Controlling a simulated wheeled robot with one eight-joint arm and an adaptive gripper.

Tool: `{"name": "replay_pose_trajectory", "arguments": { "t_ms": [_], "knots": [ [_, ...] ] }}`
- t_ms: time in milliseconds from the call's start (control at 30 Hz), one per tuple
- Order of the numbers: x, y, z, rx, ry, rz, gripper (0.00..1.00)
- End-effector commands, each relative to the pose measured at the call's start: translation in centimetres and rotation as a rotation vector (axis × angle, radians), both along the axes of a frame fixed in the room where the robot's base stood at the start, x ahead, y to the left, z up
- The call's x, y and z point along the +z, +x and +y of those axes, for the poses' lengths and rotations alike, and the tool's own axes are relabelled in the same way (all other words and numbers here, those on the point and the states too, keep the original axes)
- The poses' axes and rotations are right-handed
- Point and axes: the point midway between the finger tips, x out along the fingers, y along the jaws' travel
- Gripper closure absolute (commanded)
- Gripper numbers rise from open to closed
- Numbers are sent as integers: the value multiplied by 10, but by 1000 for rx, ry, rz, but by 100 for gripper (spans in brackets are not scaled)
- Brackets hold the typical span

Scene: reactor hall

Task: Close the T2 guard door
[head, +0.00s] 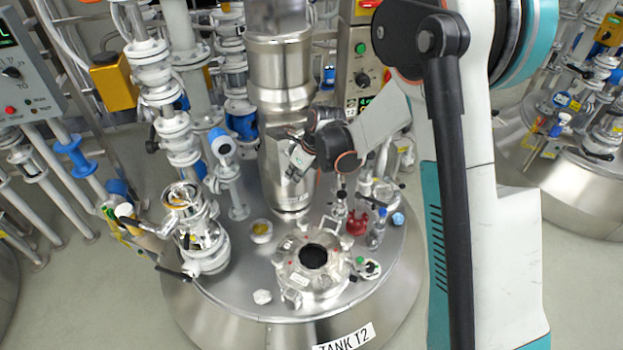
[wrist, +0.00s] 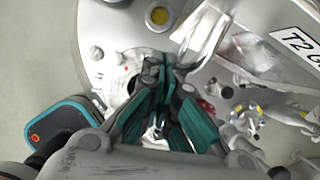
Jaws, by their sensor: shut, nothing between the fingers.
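The tank T2 top (head: 230,290) is in the head view, with a "TANK T2" label at its front. A steel column (head: 285,80) rises from it, with a curved steel lower part (head: 285,190). My gripper (head: 297,165) is in front of this lower part; contact is unclear. In the wrist view my gripper (wrist: 165,68) is shut and empty, its teal fingers pointing at a shiny metal edge. A grey panel (wrist: 265,22) with a label starting "T2 G" is at the upper right, apparently the guard. How far its door stands open I cannot tell.
An open round port (head: 314,256) stands on the tank top in front of the column. A red flask (head: 357,222) and small glassware are to its right. A white valve stack (head: 200,235) stands at the left. Control boxes (head: 363,60) are behind.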

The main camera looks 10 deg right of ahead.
Motion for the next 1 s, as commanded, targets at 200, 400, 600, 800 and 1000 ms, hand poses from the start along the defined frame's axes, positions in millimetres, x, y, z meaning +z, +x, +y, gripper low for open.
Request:
{"name": "replay_pose_trajectory", "arguments": {
  "t_ms": [200,400,600,800,1000],
  "knots": [
    [0,22,27,1,0,-1,100],
    [0,38,41,0,1,-1,100],
    [0,47,47,0,0,0,100],
    [0,50,49,-1,0,0,100],
    [0,51,49,-1,0,0,100]
  ]
}}
